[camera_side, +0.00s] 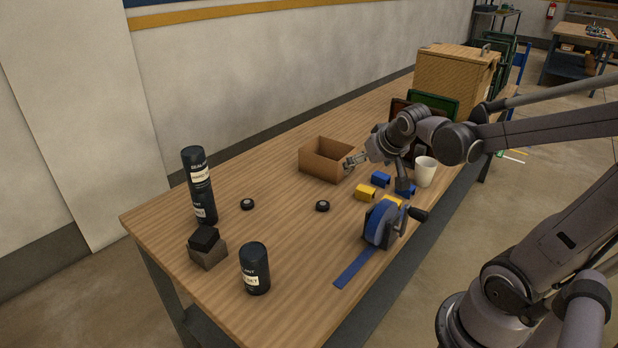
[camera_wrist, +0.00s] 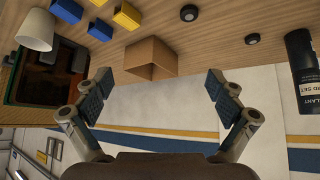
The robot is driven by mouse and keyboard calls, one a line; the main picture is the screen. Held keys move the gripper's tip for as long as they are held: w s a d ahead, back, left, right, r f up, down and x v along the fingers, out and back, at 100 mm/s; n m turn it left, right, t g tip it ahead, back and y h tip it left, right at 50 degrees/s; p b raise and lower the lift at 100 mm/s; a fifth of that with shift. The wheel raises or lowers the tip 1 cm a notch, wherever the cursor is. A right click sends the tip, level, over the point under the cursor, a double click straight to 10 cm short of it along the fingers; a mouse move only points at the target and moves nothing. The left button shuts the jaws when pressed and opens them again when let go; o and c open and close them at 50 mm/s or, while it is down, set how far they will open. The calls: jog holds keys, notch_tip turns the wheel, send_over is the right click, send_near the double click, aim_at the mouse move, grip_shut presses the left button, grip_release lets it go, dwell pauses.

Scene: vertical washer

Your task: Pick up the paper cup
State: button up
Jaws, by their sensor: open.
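The white paper cup (camera_side: 426,172) stands upright on the wooden table, near its front edge and to the right of several blue and yellow blocks. In the wrist view the cup (camera_wrist: 35,30) shows at the upper left, away from the fingers. My gripper (camera_side: 354,161) is at the right side of an open cardboard box (camera_side: 322,165) in the side view, left of the cup and apart from it. In the wrist view my gripper (camera_wrist: 152,92) has its two fingers spread wide with nothing between them. The box (camera_wrist: 150,58) shows beyond them.
A blue crank device (camera_side: 380,222) with a strip stands in front of the cup's left. Yellow (camera_side: 365,192) and blue (camera_side: 380,179) blocks lie close to the cup. Dark canisters (camera_side: 255,268) and a wooden crate (camera_side: 455,75) stand toward opposite ends. The table's left middle is mostly clear.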

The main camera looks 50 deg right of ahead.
jog(key=s+d+f+m+g+h, duration=0.1)
jog(key=d+f+m+g+h, duration=0.2)
jog(key=d, duration=1.1)
jog(key=m+h, duration=0.1)
jog(key=m, duration=0.4)
send_near(426, 164)
jog(key=shift+g, duration=0.3)
jog(key=shift+a+f+x, duration=0.1)
jog(key=shift+a+x, duration=0.05)
jog(key=shift+x, duration=0.95)
jog(key=shift+a+f+x, duration=0.1)
jog(key=shift+x, duration=1.05)
jog(key=shift+a+f+x, duration=0.1)
jog(key=shift+a+x, duration=0.05)
jog(key=shift+x, duration=0.95)
jog(key=shift+w, duration=0.15)
jog(key=c, duration=0.9)
